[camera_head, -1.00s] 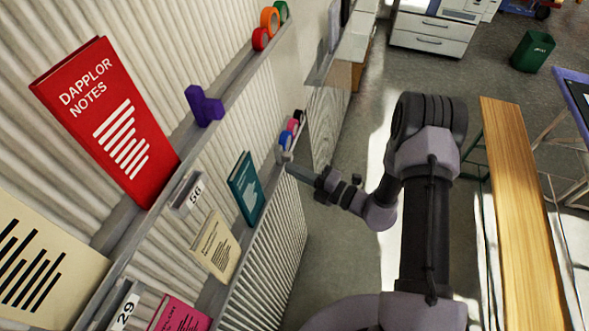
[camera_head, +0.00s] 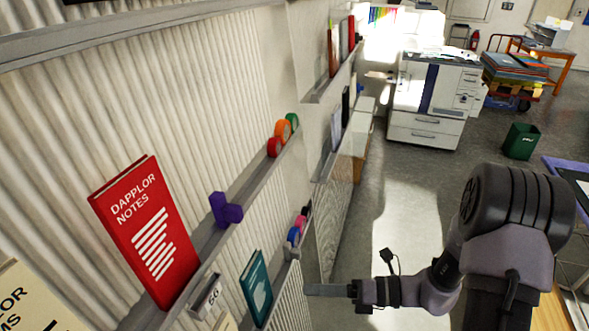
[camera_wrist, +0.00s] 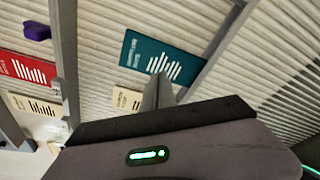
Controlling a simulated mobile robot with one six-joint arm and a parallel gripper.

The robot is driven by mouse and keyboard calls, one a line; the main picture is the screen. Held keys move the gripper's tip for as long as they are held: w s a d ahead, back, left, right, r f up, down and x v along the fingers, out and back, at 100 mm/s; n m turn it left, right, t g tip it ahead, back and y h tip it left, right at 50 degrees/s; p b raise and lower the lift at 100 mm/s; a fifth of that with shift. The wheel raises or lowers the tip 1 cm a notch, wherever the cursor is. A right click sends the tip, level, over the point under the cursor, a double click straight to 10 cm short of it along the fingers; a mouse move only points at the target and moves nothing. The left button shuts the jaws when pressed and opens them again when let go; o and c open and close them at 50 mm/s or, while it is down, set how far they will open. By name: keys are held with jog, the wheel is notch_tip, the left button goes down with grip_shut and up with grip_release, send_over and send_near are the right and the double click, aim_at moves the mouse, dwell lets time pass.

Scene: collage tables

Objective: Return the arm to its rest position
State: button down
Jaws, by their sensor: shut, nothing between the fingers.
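My arm reaches in from the lower right in the head view, bent at the elbow. My gripper (camera_head: 312,289) points left toward the ribbed wall, with its thin fingers together and nothing held. Its tips appear close to the lower shelf's end in the picture, but I cannot tell the gap. In the wrist view the closed fingers (camera_wrist: 160,92) point up toward the wall and the teal book (camera_wrist: 160,54). That book also shows in the head view (camera_head: 256,289), left of the gripper.
Wall shelves hold a red book (camera_head: 146,232), a purple block (camera_head: 225,210) and tape rolls (camera_head: 283,131). A wooden table (camera_head: 549,308) is partly hidden behind my arm. A green bin (camera_head: 521,141) and a printer (camera_head: 432,95) stand farther off. Floor (camera_head: 405,215) between is clear.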

jog(key=s+a+r+n+g+h, duration=0.3)
jog(key=s+r+n+g+h, duration=0.15)
jog(key=s+r+n, duration=0.5)
jog(key=s+d+r+n+t+h+b, duration=0.1)
jog(key=s+d+r+n+t+h, duration=0.1)
jog(key=n, duration=0.7)
jog(key=s+d+r+n+t+h, duration=0.3)
jog(key=d+r+n+t+h, duration=0.1)
jog(key=n+h, duration=0.3)
jog(key=shift+s+d+n+t+b, duration=0.2)
jog(key=shift+d+n+t+b, duration=0.15)
jog(key=shift+d+n+t, duration=0.35)
